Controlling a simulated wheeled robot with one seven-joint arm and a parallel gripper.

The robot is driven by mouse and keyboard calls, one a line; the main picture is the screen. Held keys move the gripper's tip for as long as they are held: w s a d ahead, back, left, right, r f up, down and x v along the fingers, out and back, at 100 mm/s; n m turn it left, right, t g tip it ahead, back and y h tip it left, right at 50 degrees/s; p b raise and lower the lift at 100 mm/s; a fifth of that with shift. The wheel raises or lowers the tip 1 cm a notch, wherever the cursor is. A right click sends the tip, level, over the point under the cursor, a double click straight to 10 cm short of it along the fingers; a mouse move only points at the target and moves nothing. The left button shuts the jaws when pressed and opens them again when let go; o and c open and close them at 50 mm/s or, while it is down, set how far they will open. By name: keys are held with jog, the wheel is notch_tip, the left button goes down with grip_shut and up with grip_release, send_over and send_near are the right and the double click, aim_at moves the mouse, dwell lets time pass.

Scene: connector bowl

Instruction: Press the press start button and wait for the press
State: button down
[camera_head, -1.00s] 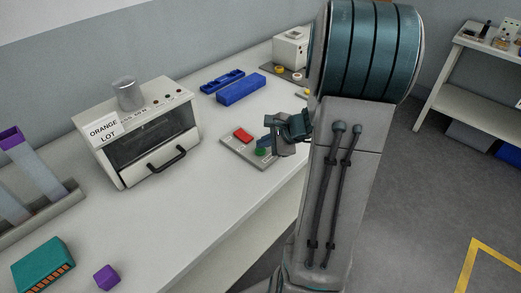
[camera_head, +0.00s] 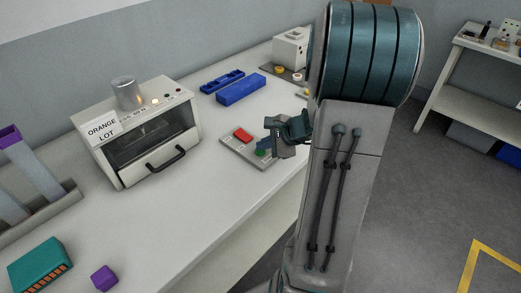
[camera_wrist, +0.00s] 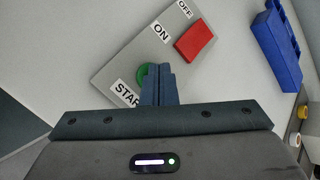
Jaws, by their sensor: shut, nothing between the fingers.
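The grey control panel (camera_head: 232,148) lies on the bench with a red switch (camera_head: 243,134) and a green button (camera_head: 261,152). In the wrist view, the panel carries ON and OFF labels by the red switch (camera_wrist: 194,40) and a partly covered START label by the green button (camera_wrist: 141,76). My gripper (camera_wrist: 160,70) is shut and empty, its fingertips over or beside the green button and covering part of it. I cannot tell if they touch it. A white machine (camera_head: 112,170) labelled ORANGE LOT has a dark window, a handle, a metal cylinder on top and a glowing lamp.
Blue blocks (camera_head: 241,89) lie behind the panel. A white box (camera_head: 290,47) with coloured buttons stands at the back. A teal connector (camera_head: 40,264) and a purple cube (camera_head: 104,278) lie at the front left. The bench between them and the panel is clear.

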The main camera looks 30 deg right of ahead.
aim_at(264, 152)
dwell(0.5)
jog(key=shift+r+p, duration=0.6)
jog(key=shift+r, duration=0.2)
jog(key=shift+r+p, duration=1.9)
jog(key=shift+r, duration=0.7)
